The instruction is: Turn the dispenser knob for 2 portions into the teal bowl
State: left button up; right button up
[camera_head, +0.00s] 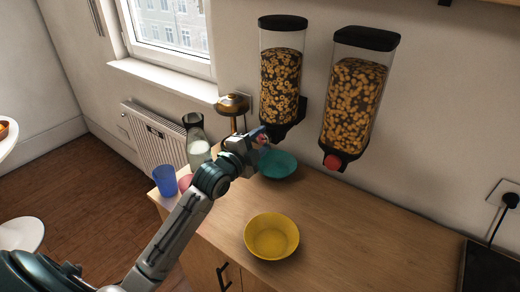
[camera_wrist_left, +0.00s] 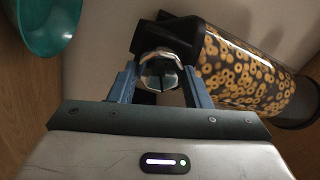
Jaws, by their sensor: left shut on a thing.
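The left cereal dispenser (camera_head: 281,85), clear with a dark lid and filled with ring cereal, hangs on the wall. Its ring cereal canister also shows in the left wrist view (camera_wrist_left: 245,75). The teal bowl (camera_head: 281,167) stands on the counter below its outlet, and its rim also shows in the left wrist view (camera_wrist_left: 50,28). My left gripper (camera_head: 264,138) is at the front of this dispenser. Its blue fingers are shut on a round metallic dispenser knob (camera_wrist_left: 160,70). I cannot see whether cereal is in the bowl. My right gripper is not in view.
A second dispenser (camera_head: 352,98) with a red knob (camera_head: 333,161) hangs to the right. A yellow bowl (camera_head: 271,237) stands on the wooden counter (camera_head: 365,235). A blue cup (camera_head: 165,180), a glass carafe (camera_head: 198,150) and a brass lamp-like object (camera_head: 233,104) stand left. The right counter middle is clear.

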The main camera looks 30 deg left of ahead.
pick_arm(q)
jog(key=shift+f+m+b, duration=0.2)
jog(key=shift+m+b, duration=0.3)
jog(key=shift+m, duration=0.4)
jog(key=shift+m+b, duration=0.45)
jog(key=shift+m, duration=0.35)
jog(key=shift+m+b, duration=0.35)
jog(key=shift+m, duration=0.45)
jog(key=shift+r+m, duration=0.1)
jog(key=shift+m, duration=0.2)
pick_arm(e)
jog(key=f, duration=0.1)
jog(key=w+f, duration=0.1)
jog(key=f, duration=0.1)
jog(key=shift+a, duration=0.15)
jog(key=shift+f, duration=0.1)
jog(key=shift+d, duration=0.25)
pick_arm(q)
jog(key=o, duration=1)
